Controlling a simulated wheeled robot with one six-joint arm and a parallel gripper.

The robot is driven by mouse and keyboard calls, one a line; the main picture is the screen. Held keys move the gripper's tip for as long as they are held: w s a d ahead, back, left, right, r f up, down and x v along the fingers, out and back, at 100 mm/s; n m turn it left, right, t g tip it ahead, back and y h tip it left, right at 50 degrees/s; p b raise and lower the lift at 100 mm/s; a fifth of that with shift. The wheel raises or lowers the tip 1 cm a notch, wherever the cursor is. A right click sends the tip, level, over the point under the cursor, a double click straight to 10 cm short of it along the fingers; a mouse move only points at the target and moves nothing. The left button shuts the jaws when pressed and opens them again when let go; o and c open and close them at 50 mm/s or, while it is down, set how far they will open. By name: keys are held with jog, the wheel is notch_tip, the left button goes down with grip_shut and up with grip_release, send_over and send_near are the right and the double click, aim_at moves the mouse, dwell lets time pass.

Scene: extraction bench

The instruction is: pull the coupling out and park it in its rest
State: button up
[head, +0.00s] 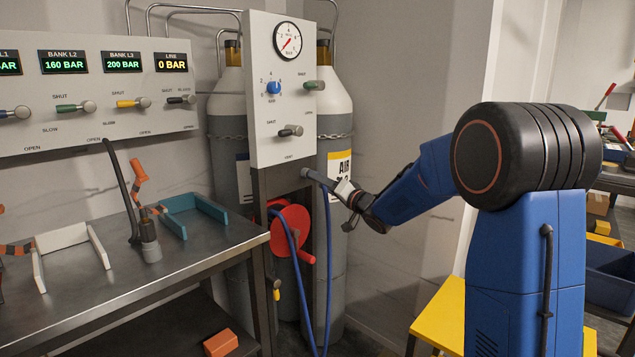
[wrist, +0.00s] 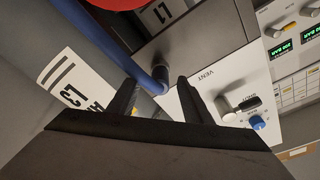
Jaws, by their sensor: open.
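A grey cylindrical coupling (head: 315,176) sticks out from the stand under the gauge panel, with a blue hose (head: 327,265) hanging near it. In the wrist view, the dark coupling end (wrist: 160,74) meets a grey box face, and the blue hose (wrist: 118,57) runs up to it. My gripper (head: 347,191) is at the coupling's outer end. Its fingers (wrist: 156,86) are apart, one on each side of the coupling and hose end; contact cannot be told. On the bench are a teal cradle (head: 193,216) and a white cradle (head: 70,243); which is the rest cannot be told.
The gauge panel (head: 283,95) is above my gripper.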

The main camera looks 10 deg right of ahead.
jog(key=v, duration=1.5)
jog(key=s+d+f+m+g+h, duration=0.1)
jog(key=s+d+f+g+h, duration=0.15)
jog(key=s+h, duration=0.45)
jog(key=s+d+f+g+h, duration=0.15)
jog(key=s+d+h, duration=0.25)
jog(key=s, duration=0.6)
jog(key=s+a+f+n+g, duration=0.1)
jog(key=s+a+f+g, duration=0.1)
jog(key=s, duration=0.7)
jog(key=s+a+f+n+g+y, duration=0.1)
jog(key=s+f+g, duration=0.2)
jog(key=s, duration=0.6)
jog(key=s+a+f+n+g, duration=0.2)
jog(key=s+f, duration=0.2)
jog(key=s, duration=0.5)
jog(key=shift+a+f+g, duration=0.35)
jog(key=shift+a+g, duration=0.05)
